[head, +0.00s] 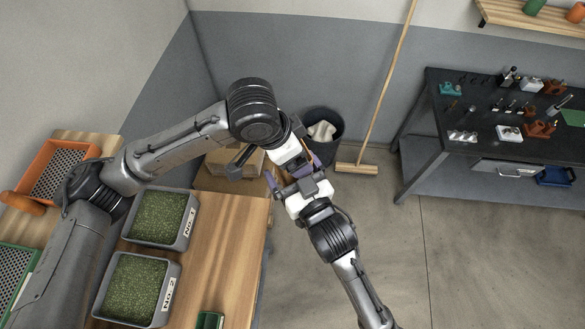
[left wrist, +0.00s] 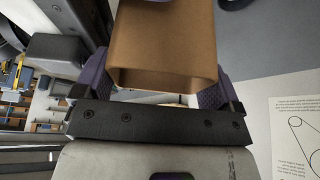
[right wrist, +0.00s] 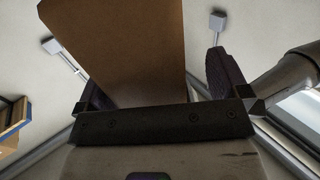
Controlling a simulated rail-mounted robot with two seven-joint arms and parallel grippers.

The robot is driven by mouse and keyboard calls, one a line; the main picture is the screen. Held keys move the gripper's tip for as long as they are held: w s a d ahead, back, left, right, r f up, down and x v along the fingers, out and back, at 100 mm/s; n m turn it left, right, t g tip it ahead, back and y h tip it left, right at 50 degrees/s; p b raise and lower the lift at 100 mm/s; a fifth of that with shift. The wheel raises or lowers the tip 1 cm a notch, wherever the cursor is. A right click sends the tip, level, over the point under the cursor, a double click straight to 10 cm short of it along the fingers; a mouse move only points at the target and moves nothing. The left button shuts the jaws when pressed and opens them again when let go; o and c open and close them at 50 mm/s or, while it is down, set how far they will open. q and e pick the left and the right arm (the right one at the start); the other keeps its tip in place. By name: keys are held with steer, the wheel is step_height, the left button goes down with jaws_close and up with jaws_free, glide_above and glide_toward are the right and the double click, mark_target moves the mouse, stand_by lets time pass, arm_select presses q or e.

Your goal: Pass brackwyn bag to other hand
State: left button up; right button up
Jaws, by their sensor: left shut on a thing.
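The brackwyn bag is a plain brown, box-like bag. It fills the space between the fingers of my left gripper (head: 292,159) in the left wrist view, where the bag (left wrist: 163,45) touches both fingers. My left gripper is shut on it. My right gripper (head: 295,173) faces the left one closely, with its purple fingers spread. In the right wrist view the bag (right wrist: 125,50) reaches between the fingers, near the left one. A clear gap separates it from the right finger. In the head view the two hands mostly hide the bag.
A wooden bench (head: 220,240) at left holds two trays of green beans, NO.1 (head: 187,237) and NO.2 (head: 167,311), and an orange sieve tray (head: 40,196). A dark bin (head: 336,128) and broom (head: 356,168) stand behind the hands. A black workbench (head: 470,150) is at right. Floor between is clear.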

steer(key=shift+s+a+r, duration=0.1)
steer(key=shift+a, duration=0.05)
steer(key=c, duration=1)
arm_select(q)
steer(key=o, duration=0.8)
steer(key=shift+w+d, duration=0.1)
steer(key=shift+c, duration=0.2)
steer(key=shift+o, duration=0.8)
arm_select(e)
steer(key=shift+c, duration=0.5)
arm_select(q)
steer(key=shift+r, duration=0.1)
